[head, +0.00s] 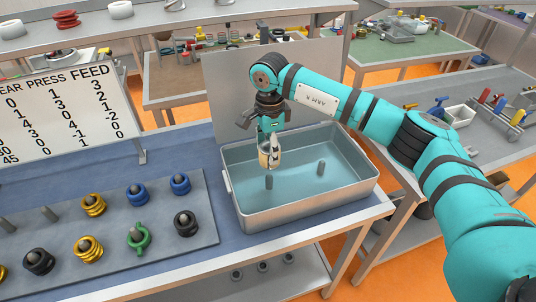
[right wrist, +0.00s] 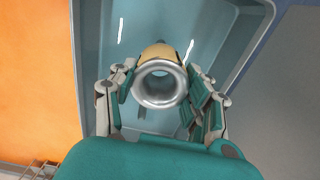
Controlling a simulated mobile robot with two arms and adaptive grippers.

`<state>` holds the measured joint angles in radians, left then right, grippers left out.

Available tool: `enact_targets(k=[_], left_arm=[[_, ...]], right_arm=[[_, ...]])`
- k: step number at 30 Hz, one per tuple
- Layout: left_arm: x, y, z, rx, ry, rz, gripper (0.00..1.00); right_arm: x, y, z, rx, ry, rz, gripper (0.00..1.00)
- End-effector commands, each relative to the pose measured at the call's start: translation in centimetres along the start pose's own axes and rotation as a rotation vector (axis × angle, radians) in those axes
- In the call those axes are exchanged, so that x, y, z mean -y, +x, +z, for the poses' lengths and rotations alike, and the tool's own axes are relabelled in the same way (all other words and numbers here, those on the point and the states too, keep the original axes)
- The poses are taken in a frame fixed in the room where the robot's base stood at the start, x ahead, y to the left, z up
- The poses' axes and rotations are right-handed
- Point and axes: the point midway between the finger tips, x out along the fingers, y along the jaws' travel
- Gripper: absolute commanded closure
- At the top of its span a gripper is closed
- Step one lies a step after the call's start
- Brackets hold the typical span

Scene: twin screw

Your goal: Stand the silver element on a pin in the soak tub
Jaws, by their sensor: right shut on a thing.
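My right gripper (head: 268,148) is shut on the silver element (head: 267,158), which hangs over the soak tub (head: 305,211). The right wrist view shows the silver element (right wrist: 158,88) end on, a shiny ring with a hole and a tan band behind it. The fingers of my right gripper (right wrist: 162,100) lie on both sides of it. Two grey pins stand in the tub: a left pin (head: 269,182) just below the element, and a right pin (head: 321,168). The gap between element and left pin is hard to judge. My left gripper is not in view.
A grey board (head: 205,222) left of the tub holds gold, blue, black and green elements on pins, and some bare pins. A sign with numbers (head: 65,108) stands behind the board. A grey panel (head: 225,100) stands behind the tub.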

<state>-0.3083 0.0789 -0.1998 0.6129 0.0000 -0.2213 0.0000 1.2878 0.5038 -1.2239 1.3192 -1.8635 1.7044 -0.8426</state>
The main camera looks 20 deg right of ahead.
Motion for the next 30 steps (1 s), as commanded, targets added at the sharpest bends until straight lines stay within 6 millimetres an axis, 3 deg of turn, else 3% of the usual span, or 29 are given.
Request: enact_targets(k=[1, 12, 30], left_arm=[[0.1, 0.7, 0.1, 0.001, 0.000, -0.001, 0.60], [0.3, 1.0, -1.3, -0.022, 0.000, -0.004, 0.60], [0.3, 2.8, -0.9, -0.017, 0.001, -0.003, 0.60]], right_arm=[[0.1, 0.6, 0.0, 0.001, 0.000, -0.002, 0.99], [0.0, 1.5, 0.0, 0.001, 0.000, -0.001, 0.99], [0.0, 5.1, 0.0, 0.001, -0.001, -0.001, 0.99]])
